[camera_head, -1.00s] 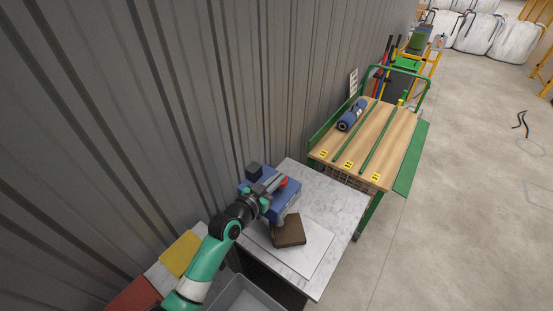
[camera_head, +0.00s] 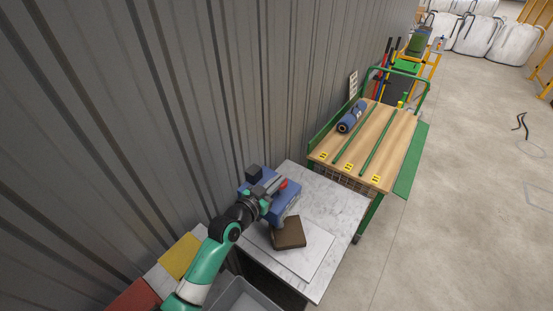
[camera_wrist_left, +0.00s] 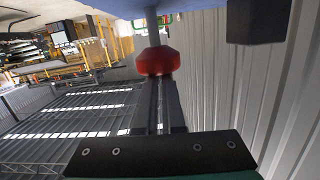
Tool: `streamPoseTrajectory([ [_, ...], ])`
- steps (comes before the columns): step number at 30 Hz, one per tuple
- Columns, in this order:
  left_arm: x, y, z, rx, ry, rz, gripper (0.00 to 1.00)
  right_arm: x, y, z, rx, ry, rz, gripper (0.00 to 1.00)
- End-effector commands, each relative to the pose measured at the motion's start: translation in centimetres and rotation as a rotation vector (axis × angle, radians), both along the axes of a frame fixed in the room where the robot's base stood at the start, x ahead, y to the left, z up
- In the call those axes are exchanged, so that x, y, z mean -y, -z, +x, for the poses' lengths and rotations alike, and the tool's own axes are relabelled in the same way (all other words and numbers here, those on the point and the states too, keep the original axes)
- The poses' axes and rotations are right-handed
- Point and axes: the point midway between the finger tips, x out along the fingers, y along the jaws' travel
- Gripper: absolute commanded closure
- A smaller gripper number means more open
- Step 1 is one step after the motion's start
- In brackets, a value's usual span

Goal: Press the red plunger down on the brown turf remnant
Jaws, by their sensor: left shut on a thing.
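The red plunger (camera_head: 284,183) shows as a small red knob on the blue device (camera_head: 288,207) on the marble-topped table. In the left wrist view the plunger (camera_wrist_left: 157,62) is a red knob on a thin grey rod, at the tips of my fingers. My left gripper (camera_head: 276,186) is shut on the red plunger; its fingers (camera_wrist_left: 160,90) look close together. The brown turf remnant (camera_head: 289,233) is a dark slab on a white board (camera_head: 316,250), just in front of the blue device. Whether part of it lies under the device is hidden. My right gripper is not in view.
A ribbed grey wall (camera_head: 150,110) runs close behind the table (camera_head: 340,200). A dark block (camera_head: 254,173) stands at the device's back. A grey bin (camera_head: 245,297) is at the front. A wood-topped cart (camera_head: 385,135) with a blue roll (camera_head: 351,116) stands beyond.

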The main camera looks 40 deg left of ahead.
Motion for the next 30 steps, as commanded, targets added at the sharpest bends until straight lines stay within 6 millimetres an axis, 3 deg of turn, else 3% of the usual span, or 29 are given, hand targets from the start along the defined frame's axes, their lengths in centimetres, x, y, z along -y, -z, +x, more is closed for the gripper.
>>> streamPoseTrajectory([
  [1, 0.2, 4.1, -0.9, -0.093, 0.007, -0.017, 1.0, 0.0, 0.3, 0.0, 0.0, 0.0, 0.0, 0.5],
  [24, 0.2, 4.1, -0.9, -0.093, 0.007, -0.017, 1.0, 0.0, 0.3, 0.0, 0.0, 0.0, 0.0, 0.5],
  [30, 0.3, 2.3, -0.7, -0.077, 0.007, -0.013, 1.0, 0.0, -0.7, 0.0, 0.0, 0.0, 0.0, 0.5],
])
